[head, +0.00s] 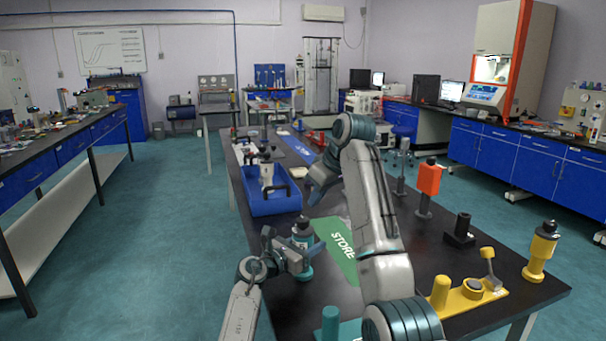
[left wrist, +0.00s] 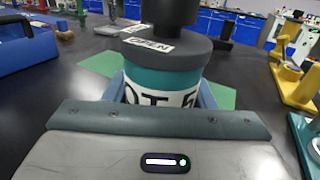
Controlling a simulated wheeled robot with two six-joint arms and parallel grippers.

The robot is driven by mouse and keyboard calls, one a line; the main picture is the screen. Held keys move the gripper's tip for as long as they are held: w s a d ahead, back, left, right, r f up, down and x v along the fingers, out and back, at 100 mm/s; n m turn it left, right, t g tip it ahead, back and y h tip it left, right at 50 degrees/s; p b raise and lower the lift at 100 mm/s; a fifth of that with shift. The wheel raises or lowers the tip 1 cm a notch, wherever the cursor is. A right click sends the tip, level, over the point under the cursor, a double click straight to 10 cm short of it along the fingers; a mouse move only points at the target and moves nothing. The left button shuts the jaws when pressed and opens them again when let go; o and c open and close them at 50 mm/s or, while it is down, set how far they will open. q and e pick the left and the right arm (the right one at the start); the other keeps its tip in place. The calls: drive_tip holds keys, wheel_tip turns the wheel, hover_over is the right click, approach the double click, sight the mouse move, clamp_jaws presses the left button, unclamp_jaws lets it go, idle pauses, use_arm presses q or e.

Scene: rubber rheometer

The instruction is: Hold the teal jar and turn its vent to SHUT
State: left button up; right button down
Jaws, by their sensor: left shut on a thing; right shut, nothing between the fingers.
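The teal jar (head: 303,240) stands upright at the left of the green mat. It has a teal body, a white label and a dark grey top. In the left wrist view the jar (left wrist: 165,80) is close and central, with a white OPEN tag (left wrist: 150,45) on its dark collar and a teal and grey part above. My left gripper (head: 299,260) is shut around the jar's body. I cannot tell if the jar's base touches the table. My right gripper (head: 318,188) is shut and empty, above the table beyond the jar, apart from it.
The green STORE mat (head: 335,237) lies beside the jar. A blue tray (head: 272,203) holding a white item is behind it. An orange-topped stand (head: 428,180), a black block (head: 459,233), a yellow jar (head: 541,252) and a yellow fixture (head: 465,298) stand at the right. A teal post (head: 330,322) is in front.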

use_arm(q)
drive_tip(key=o, duration=1.1)
drive_tip(key=shift+s+a, duration=0.1)
